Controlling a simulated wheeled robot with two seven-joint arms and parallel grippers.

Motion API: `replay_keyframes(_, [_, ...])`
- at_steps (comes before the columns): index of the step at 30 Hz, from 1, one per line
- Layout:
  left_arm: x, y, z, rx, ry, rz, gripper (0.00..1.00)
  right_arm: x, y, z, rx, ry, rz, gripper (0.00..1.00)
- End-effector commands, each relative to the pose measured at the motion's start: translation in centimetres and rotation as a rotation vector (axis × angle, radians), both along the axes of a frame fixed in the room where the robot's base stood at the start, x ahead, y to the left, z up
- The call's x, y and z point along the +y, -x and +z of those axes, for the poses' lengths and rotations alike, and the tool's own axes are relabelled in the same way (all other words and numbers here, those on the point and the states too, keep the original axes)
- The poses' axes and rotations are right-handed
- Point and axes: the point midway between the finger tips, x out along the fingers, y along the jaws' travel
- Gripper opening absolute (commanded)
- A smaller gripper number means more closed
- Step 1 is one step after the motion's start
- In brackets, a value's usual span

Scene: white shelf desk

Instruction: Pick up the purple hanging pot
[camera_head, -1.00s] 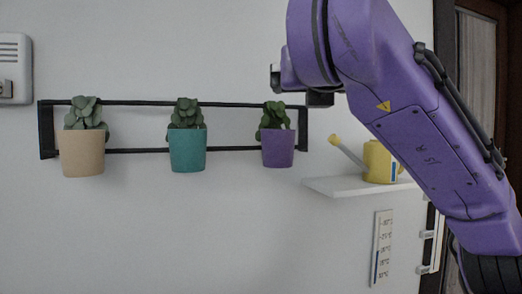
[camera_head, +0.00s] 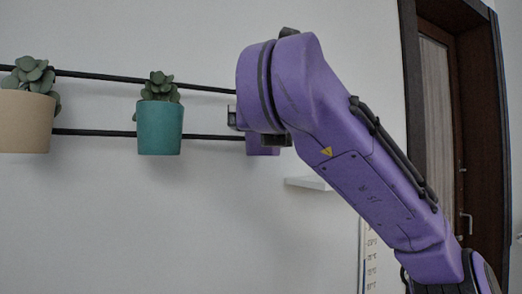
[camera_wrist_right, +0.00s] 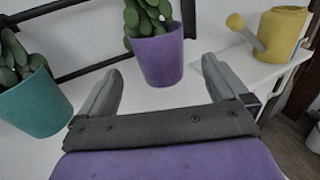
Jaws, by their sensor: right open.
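The purple hanging pot (camera_wrist_right: 160,58) holds a green succulent and hangs on the black wall rack. In the right wrist view it is upright, just beyond and between the fingertips of my right gripper (camera_wrist_right: 157,80). The fingers are spread and empty, one on each side of the pot, not touching it as far as I can tell. In the head view the purple pot (camera_head: 263,149) is mostly hidden behind my right arm; only its lower part shows. My left gripper is not in view.
A teal pot (camera_head: 160,129) and a beige pot (camera_head: 25,121) hang to the left on the rack (camera_head: 95,132). In the right wrist view, a yellow watering can (camera_wrist_right: 280,34) stands on a white shelf (camera_wrist_right: 245,68) at right. A dark-framed door (camera_head: 442,130) is at the right.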

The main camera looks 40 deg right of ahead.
Motion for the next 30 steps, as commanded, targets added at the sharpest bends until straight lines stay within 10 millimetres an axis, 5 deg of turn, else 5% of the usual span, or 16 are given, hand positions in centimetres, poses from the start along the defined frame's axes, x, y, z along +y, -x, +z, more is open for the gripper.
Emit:
replay_keyframes(14, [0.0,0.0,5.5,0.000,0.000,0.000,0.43,-4.8,-6.4,0.8,0.006,-0.001,-0.004,1.00])
replay_keyframes(25, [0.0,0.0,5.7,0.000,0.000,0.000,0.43,-6.0,-7.6,0.2,-0.001,0.000,-0.005,1.00])
replay_keyframes(30, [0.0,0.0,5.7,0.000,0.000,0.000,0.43,-6.0,-7.6,0.2,-0.001,0.000,-0.005,0.45])
